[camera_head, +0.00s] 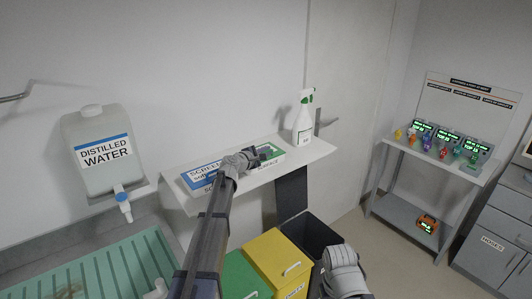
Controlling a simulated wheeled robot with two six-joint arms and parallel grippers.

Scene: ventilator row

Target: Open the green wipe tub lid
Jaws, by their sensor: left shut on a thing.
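The green wipe tub (270,163) lies on the white wall shelf, with a green top and a white front whose label reads SURFACE. My left gripper (262,156) reaches over the shelf from the front. Its dark fingers are shut at the near left part of the tub's green lid (275,151). The gripper hides much of the lid, and I cannot tell whether the lid is raised. Part of my right arm shows at the bottom centre, below and away from the shelf; its fingers cannot be made out.
A blue-labelled SCREEN tub (203,177) lies directly left of the green tub on the shelf (312,152). A spray bottle (303,122) stands at the shelf's right end. A distilled water container (103,152) hangs at left. Green, yellow (274,262) and dark bins stand below.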

